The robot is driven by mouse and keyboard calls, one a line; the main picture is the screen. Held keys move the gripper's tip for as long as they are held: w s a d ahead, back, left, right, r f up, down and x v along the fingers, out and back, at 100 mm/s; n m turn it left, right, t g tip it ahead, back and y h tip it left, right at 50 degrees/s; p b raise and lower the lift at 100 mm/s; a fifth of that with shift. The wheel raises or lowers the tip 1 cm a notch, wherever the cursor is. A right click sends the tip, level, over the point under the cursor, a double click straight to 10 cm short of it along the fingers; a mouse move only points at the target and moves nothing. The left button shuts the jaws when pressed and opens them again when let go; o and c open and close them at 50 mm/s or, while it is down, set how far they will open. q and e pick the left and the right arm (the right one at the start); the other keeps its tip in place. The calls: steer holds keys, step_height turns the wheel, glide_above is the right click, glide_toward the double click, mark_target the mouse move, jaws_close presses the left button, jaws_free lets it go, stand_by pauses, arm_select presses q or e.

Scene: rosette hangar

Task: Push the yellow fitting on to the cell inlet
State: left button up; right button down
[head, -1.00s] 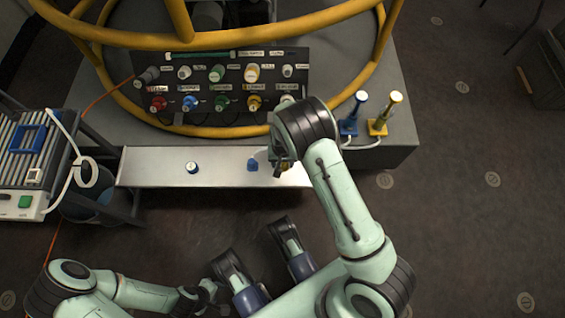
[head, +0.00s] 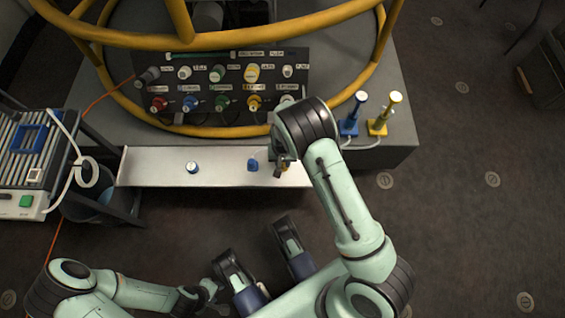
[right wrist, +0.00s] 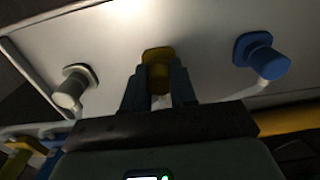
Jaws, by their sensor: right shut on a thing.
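The yellow fitting (right wrist: 158,64) sits between the fingers of my right gripper (right wrist: 160,88) in the right wrist view, with the pale shelf (right wrist: 180,25) behind it. In the head view my right gripper (head: 281,165) is over the right end of that shelf (head: 150,167), partly hidden by my arm. The control panel (head: 200,120) behind has a lower row of coloured ports, including a yellow one (head: 253,103). Its labels are too small to read, so I cannot tell which is the cell inlet. My left gripper (head: 207,292) is low in the view, its jaws unclear.
A blue fitting (head: 253,165) is close left of my right gripper. A grey fitting (right wrist: 74,87) shows in the wrist view. Yellow hoop rails (head: 350,85) surround the panel. Blue (head: 353,115) and yellow (head: 384,113) posts stand right.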

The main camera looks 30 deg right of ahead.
steer(key=shift+r, duration=0.2)
steer(key=shift+r+p, duration=2.25)
steer(key=shift+r, duration=0.6)
